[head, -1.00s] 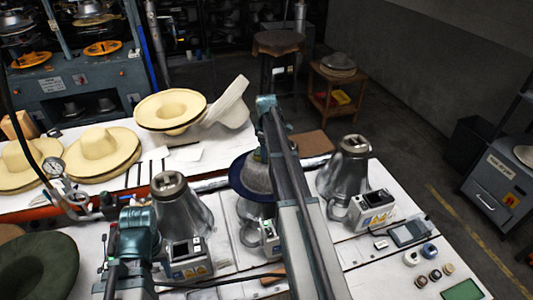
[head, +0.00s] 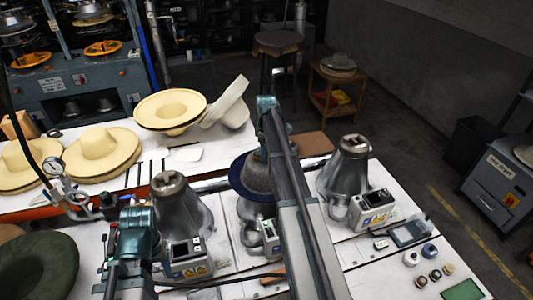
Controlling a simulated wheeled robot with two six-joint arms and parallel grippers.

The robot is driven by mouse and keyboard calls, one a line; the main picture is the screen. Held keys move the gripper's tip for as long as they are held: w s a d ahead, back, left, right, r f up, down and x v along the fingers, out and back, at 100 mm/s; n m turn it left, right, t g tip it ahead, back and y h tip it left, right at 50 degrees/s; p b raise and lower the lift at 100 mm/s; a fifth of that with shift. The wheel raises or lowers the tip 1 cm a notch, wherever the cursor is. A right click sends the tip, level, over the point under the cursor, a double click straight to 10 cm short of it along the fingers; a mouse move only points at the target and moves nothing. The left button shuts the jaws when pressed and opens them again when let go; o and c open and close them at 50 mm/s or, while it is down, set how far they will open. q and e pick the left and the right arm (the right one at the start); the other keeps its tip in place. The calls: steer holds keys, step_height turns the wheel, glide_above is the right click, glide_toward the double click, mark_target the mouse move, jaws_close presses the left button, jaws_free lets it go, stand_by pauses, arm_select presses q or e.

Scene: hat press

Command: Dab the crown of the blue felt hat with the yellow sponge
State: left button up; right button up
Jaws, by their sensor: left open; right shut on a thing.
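The blue felt hat (head: 239,179) sits on the middle metal press cone, with its dark blue brim curving out at the left. Its crown (head: 257,171) looks greyish, and my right arm crosses in front of its right side. My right arm rises from the bottom to a teal joint above the hat; its gripper is hidden behind the arm. My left arm shows as a teal joint at the lower left, in front of the left press; its gripper is hidden too. I cannot see the yellow sponge.
A bare left press cone (head: 181,209) and a bare right press cone (head: 346,172) flank the hat. Straw hats (head: 103,152) lie at the back left, and a dark green hat (head: 38,267) at the lower left. Small round containers (head: 429,250) stand at the right edge.

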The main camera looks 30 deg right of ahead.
steer(key=shift+r+p, duration=3.45)
steer(key=shift+r, duration=0.05)
steer(key=shift+f, duration=0.15)
steer(key=shift+f+b, duration=1.2)
steer(key=shift+b, duration=0.1)
steer(key=shift+f+b, duration=1.7)
steer(key=shift+b, duration=0.05)
steer(key=shift+f+b, duration=0.5)
steer(key=shift+b, duration=0.05)
